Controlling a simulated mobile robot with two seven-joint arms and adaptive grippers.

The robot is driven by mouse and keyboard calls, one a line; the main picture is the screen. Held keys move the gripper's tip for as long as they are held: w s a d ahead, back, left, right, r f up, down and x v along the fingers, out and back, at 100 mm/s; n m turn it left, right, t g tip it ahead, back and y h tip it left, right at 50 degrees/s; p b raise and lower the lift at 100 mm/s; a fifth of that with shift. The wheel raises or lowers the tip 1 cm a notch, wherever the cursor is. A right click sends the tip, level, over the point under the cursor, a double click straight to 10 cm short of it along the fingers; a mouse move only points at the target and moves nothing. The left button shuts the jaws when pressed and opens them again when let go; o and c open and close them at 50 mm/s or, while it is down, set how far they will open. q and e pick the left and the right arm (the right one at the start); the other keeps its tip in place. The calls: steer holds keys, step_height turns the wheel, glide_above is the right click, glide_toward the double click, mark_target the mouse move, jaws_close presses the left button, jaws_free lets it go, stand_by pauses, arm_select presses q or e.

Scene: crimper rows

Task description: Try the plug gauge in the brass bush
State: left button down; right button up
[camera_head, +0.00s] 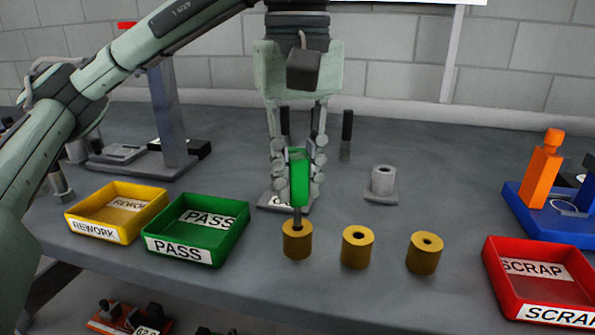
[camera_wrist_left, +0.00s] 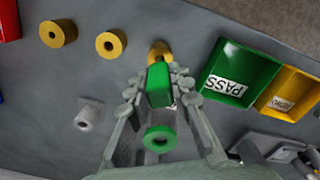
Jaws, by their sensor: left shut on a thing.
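The plug gauge (camera_head: 299,178) has a green handle and a dark pin. My left gripper (camera_head: 298,180) is shut on the green handle and holds the gauge upright. The pin's lower end meets the top of the leftmost brass bush (camera_head: 297,242); how deep it sits in the bore I cannot tell. In the left wrist view the green handle (camera_wrist_left: 159,86) is between the fingers and partly covers that bush (camera_wrist_left: 160,50). Two more brass bushes, the middle one (camera_head: 357,249) and the right one (camera_head: 424,254), stand to the right with open bores. My right gripper is not in view.
A yellow REWORK tray (camera_head: 93,232) and a green PASS tray (camera_head: 236,245) are on the left. A red SCRAP tray (camera_head: 507,292) is at the right edge. A grey cylinder on a base (camera_head: 383,181) stands behind the bushes. An orange tool on a blue base (camera_head: 523,209) is at the right.

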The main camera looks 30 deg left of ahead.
mark_target(298, 156)
arm_select(q)
steer(key=shift+f+b, duration=1)
steer(key=shift+f, duration=0.3)
stand_by(0.6)
steer(key=shift+r, duration=0.1)
stand_by(0.7)
steer(key=shift+r+p, duration=1.2)
steer(key=shift+p, duration=0.15)
steer(key=shift+r+p, duration=0.6)
steer(key=shift+r, duration=1.75)
